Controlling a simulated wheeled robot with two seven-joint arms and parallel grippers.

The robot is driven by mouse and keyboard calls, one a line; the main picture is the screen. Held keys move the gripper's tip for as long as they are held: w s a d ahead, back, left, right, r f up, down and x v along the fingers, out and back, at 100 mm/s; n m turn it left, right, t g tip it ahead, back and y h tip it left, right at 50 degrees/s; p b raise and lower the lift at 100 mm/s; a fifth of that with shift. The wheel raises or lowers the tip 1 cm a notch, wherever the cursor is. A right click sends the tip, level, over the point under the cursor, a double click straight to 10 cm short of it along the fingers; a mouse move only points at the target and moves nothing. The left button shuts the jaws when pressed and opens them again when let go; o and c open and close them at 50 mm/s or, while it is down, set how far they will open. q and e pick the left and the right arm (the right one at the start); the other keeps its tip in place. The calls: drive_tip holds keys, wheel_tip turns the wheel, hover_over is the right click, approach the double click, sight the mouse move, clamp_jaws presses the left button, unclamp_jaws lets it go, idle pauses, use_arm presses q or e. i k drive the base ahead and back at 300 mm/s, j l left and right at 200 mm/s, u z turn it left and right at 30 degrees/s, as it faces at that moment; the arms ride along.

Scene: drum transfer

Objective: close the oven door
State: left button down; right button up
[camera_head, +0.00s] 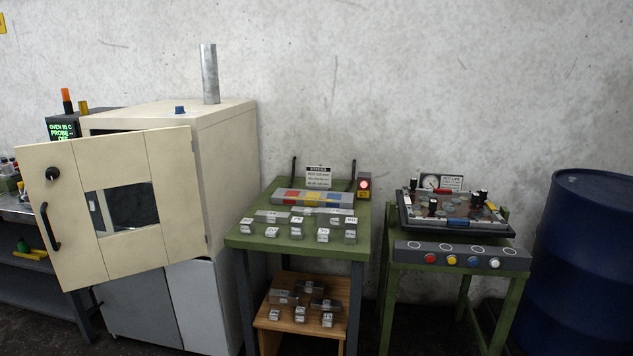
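The oven (223,170) is a cream cabinet at the left, on a grey lower cabinet. Its cream door (85,258) stands open, swung out on hinges at its right edge. The door has a dark window (130,207), a black bar handle (50,227) near its left edge and a round black knob (52,173) above the handle. The open door hides the oven's inside. Neither of my grippers shows in the head view.
A green table (345,252) with several metal blocks stands right of the oven, above a wooden stool (272,325). A second green table (508,268) holds a tray and a button panel (462,256). A blue drum (585,270) stands far right. A dark shelf (35,272) is behind the door at left.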

sight(79, 258)
drive_tip(key=i+j, duration=0.7)
drive_tip(key=i+j+u, duration=0.35)
drive_tip(key=i, duration=0.15)
drive_tip(key=i+j+u, duration=0.15)
drive_tip(key=i+u, duration=0.2)
drive_tip(key=i, duration=0.15)
drive_tip(key=i+u, duration=0.35)
drive_tip(key=i, duration=0.15)
